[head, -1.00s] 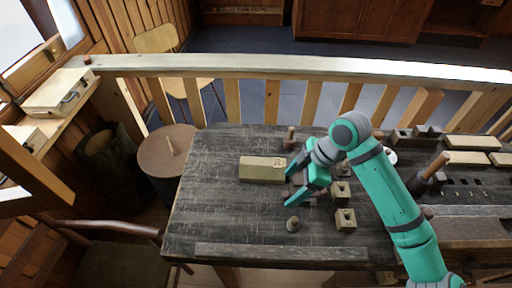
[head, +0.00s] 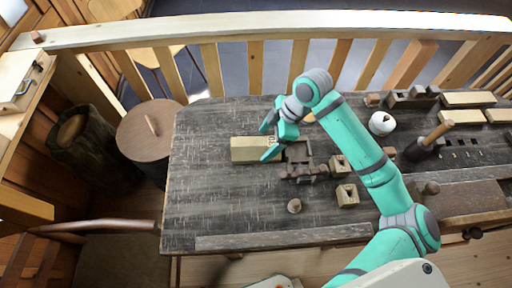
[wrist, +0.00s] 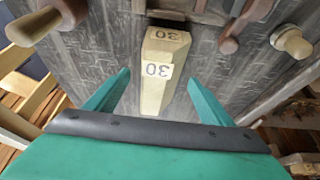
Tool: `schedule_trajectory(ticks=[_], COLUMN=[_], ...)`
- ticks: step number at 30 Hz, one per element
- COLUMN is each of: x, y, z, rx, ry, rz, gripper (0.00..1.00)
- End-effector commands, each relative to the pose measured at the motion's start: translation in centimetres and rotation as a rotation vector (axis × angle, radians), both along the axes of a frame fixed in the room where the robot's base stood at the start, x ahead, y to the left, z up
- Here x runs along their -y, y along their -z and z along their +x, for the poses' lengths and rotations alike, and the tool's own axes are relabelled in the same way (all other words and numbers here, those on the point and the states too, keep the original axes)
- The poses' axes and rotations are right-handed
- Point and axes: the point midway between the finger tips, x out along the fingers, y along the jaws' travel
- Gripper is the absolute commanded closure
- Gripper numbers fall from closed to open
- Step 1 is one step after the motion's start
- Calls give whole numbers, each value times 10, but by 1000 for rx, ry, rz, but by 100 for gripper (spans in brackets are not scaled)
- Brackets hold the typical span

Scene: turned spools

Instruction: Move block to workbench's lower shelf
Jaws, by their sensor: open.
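The block (head: 250,151) is a long pale wooden bar marked 30, lying on the dark workbench top (head: 215,200). In the wrist view the block (wrist: 155,90) lies lengthwise between my fingers, with 30 on its top and end faces. My gripper (head: 268,141) is open at the block's right end, and the fingers hide part of that end in the head view. In the wrist view my gripper (wrist: 159,77) has gaps to the block on both sides. A pale board (head: 210,270) shows below the bench's front edge; it may be the lower shelf.
A dark wooden tool (head: 303,174) lies close right of the block. Small holed blocks (head: 346,195), a knob (head: 294,206) and a white ball of twine (head: 382,123) stand nearby. The bench's left part is clear. A railing (head: 300,65) runs behind, and a round stool (head: 150,128) stands left.

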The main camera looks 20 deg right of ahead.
Motion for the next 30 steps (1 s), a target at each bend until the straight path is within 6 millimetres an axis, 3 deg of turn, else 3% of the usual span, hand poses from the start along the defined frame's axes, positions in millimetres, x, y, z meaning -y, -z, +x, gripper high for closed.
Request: schedule_trajectory(ticks=[12,21,23,28,30], x=[-21,-23,-23,-23,-23], y=[42,47,47,47,46], z=[3,4,4,4,4], rx=[0,1,1,1,2], ry=[1,0,0,0,-1], rz=[0,0,0,0,1], gripper=[25,25,35,75,83])
